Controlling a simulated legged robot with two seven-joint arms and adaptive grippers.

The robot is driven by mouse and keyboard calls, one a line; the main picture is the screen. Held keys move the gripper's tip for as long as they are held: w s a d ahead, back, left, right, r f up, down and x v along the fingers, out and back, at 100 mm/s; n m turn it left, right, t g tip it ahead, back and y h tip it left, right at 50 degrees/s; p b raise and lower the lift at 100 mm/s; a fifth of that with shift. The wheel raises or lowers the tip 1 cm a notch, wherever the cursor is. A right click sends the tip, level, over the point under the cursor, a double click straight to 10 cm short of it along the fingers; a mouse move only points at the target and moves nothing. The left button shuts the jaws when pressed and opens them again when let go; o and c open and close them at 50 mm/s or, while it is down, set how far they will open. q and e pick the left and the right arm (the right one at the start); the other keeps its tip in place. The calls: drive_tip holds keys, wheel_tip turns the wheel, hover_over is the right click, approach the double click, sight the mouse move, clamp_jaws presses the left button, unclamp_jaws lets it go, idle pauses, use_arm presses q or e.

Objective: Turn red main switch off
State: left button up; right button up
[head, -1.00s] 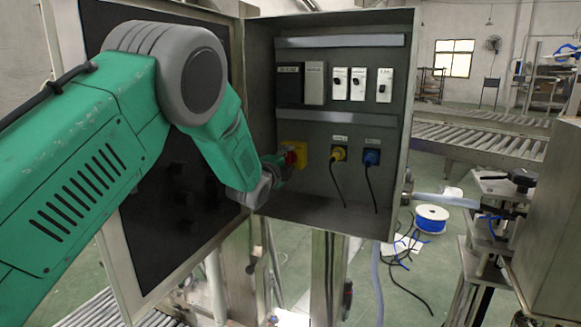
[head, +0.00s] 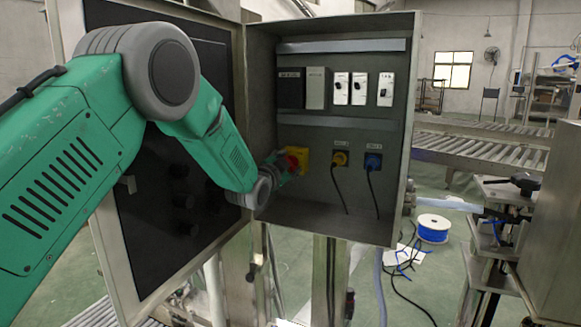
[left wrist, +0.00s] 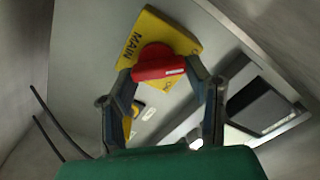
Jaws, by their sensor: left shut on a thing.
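The red main switch (left wrist: 158,65) is a red knob with a bar handle on a yellow plate (left wrist: 178,30) marked MAIN, with ON lettering beside the knob. In the head view the red switch (head: 298,158) is at the lower left of the open grey cabinet, on its yellow plate (head: 299,174). My left gripper (left wrist: 160,76) is shut on the red handle, one finger at each end. In the head view my left gripper (head: 281,166) reaches in from the left and partly covers the switch. My right gripper is in neither view.
The cabinet door (head: 155,235) stands open on the left, behind my left arm. Breakers (head: 359,88) line the row above. The cabinet's side wall (head: 405,140) bounds the right.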

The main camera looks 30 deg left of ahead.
use_arm(q)
drive_tip(key=shift+s+a+f, duration=0.1)
drive_tip(key=shift+s+f, duration=0.05)
drive_tip(key=shift+f, duration=0.45)
drive_tip(key=o, duration=1.2)
drive_tip(key=shift+c, duration=0.2)
drive_tip(key=shift+a+r, duration=0.15)
drive_tip(key=s, duration=1.1)
drive_tip(key=shift+s+d, duration=0.3)
drive_tip(key=shift+s, duration=0.1)
